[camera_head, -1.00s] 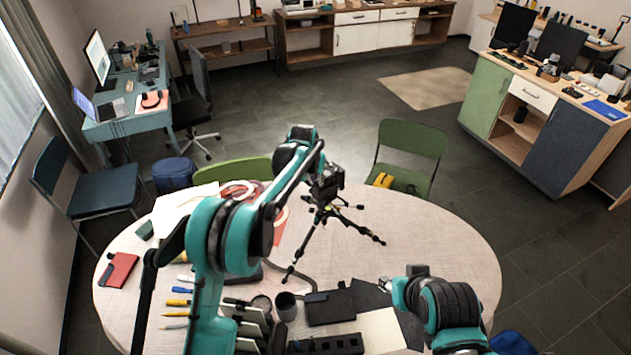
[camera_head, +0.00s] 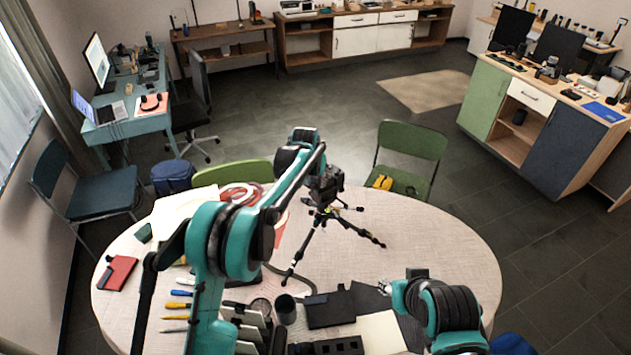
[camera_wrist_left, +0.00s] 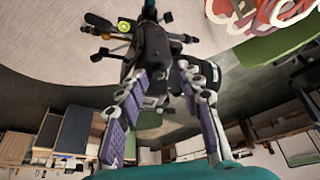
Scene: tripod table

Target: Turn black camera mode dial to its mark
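The black camera (camera_head: 330,180) stands on a black tripod (camera_head: 308,243) at the far part of the round table. Its mode dial is too small to make out in the head view. My left gripper is at the camera and largely hidden behind my own arm in the head view. In the left wrist view its two purple-padded fingers (camera_wrist_left: 163,80) are apart, with the dark camera body (camera_wrist_left: 155,48) beyond and between the tips. Contact with the dial cannot be told. My right gripper (camera_head: 398,283) is low over the table's right side, away from the camera; its opening is unclear.
The round table (camera_head: 440,230) has bare room right of the tripod. A cup (camera_head: 286,308), a black case (camera_head: 330,308) and several tools lie at the near side. A red notebook (camera_head: 118,272) lies left. A green chair (camera_head: 411,150) stands behind the table.

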